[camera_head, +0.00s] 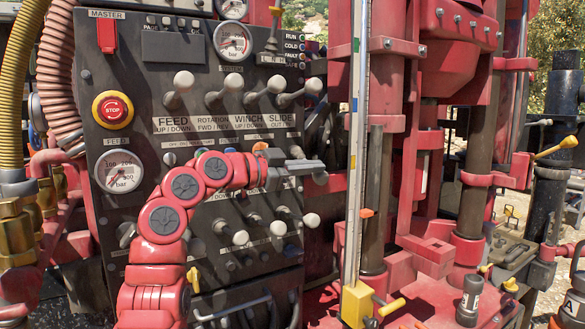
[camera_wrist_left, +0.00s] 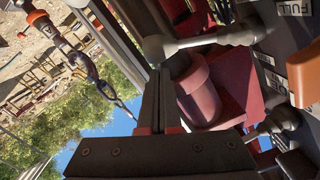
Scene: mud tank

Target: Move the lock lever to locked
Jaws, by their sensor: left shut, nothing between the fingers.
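My left arm reaches across the black control panel (camera_head: 140,75) in the head view. My left gripper (camera_head: 312,166) is shut and empty at the panel's right edge, below the top row of levers. In the left wrist view its shut fingers (camera_wrist_left: 160,85) point up at a lever with a pale knob (camera_wrist_left: 155,48), close by. I cannot read a lock label, so I cannot tell which lever is the lock lever. The arm hides part of the middle row. My right gripper is out of view.
Several white-knobbed levers, such as the slide lever (camera_head: 312,87), stick out above the gripper, and more (camera_head: 278,228) below. A red stop button (camera_head: 112,108) is at the left. Red machine posts and a tall rail (camera_head: 355,200) stand right of the panel.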

